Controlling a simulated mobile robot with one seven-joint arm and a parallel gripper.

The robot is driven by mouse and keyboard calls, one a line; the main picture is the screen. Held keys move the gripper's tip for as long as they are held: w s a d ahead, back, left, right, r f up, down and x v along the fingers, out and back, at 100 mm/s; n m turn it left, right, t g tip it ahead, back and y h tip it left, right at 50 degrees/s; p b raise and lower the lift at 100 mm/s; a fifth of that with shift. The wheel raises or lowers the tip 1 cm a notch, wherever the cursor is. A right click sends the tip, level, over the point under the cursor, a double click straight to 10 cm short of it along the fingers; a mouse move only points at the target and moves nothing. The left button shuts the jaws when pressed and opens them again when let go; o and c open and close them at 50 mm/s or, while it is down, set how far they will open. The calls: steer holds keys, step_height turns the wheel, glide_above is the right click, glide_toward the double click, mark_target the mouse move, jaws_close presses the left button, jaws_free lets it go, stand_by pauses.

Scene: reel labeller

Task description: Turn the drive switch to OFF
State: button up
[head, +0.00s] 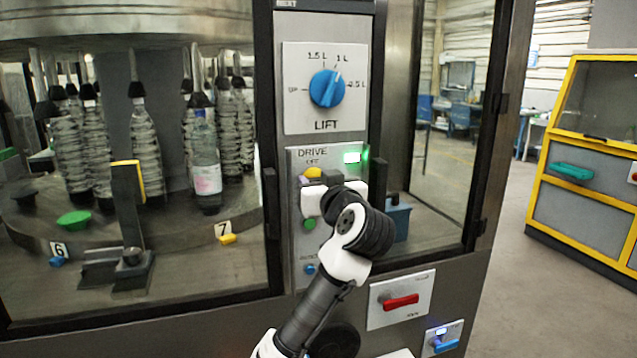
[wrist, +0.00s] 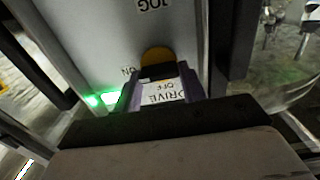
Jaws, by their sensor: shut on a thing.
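The drive switch (head: 313,173) has a yellow-orange knob on the grey DRIVE panel (head: 296,161), just below the OFF mark. It also shows in the wrist view (wrist: 157,57), between the ON and JOG marks. My gripper (head: 318,185) is at the panel and shut on the switch. In the wrist view, my gripper (wrist: 160,82) covers part of the knob, and the DRIVE and OFF lettering appears upside down. The knob's pointing direction is hidden. A green light (head: 353,157) glows at the panel's upper right and also shows in the wrist view (wrist: 108,98).
A blue LIFT knob (head: 327,88) is on the panel above. Green (head: 309,224) and blue (head: 310,269) buttons lie below my gripper. A red handle (head: 401,302) is lower right. Glass doors flank the column, with bottles (head: 205,165) behind the left one.

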steer(key=shift+f, duration=0.1)
steer(key=shift+c, duration=0.3)
steer(key=shift+s+a+f+n+b, duration=0.15)
steer(key=shift+n+b, duration=1.8)
steer(key=shift+n, duration=2.5)
steer(key=shift+w+a+f+n+b, duration=0.1)
steer(key=shift+n+b, duration=1.8)
steer(key=shift+n, duration=2.55)
steer(key=o, duration=1)
steer(key=shift+s, duration=0.1)
